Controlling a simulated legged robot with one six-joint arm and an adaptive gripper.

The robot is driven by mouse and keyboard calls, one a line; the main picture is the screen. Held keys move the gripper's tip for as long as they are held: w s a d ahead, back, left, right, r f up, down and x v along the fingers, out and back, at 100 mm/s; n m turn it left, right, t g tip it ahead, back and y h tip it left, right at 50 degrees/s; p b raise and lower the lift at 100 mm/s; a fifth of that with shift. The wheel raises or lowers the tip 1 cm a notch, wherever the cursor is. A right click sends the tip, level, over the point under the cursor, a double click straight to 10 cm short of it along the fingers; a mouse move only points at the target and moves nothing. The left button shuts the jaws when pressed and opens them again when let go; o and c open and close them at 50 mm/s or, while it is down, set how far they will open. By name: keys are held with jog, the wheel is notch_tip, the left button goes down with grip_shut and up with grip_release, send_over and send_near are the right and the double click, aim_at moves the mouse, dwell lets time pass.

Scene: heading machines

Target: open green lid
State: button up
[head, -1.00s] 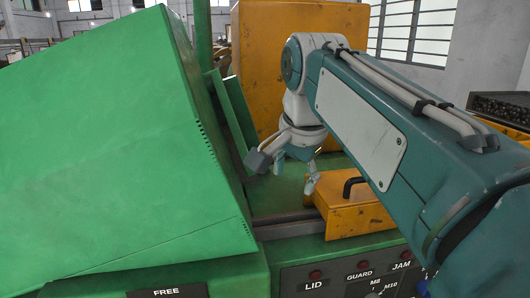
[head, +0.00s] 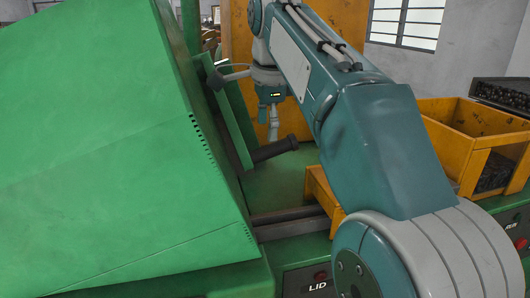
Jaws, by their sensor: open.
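The large green lid (head: 100,130) fills the left of the head view, its broad face sloping. A narrow green panel (head: 231,120) stands along its right side. A dark cylindrical bar (head: 275,149) sticks out to the right from near the panel's lower end. My gripper (head: 245,103) is open, with its fingers spread wide. One fingertip is at the panel's upper left edge, the other hangs to the panel's right, above the bar. I cannot tell whether either finger touches the panel.
An orange cabinet (head: 239,60) stands behind my gripper. A yellow-orange bin (head: 470,135) with dark contents is at the right. A yellow block (head: 322,195) is mostly hidden by my arm. A control strip marked LID (head: 317,287) runs along the front. Green machine bed lies below the gripper.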

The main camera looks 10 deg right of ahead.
aim_at(267, 147)
jog(key=f, duration=0.4)
jog(key=w+f, duration=0.1)
jog(key=f, duration=0.1)
jog(key=shift+w+d+f, duration=0.1)
jog(key=shift+d+f, duration=0.05)
jog(key=shift+f, duration=0.15)
grip_shut()
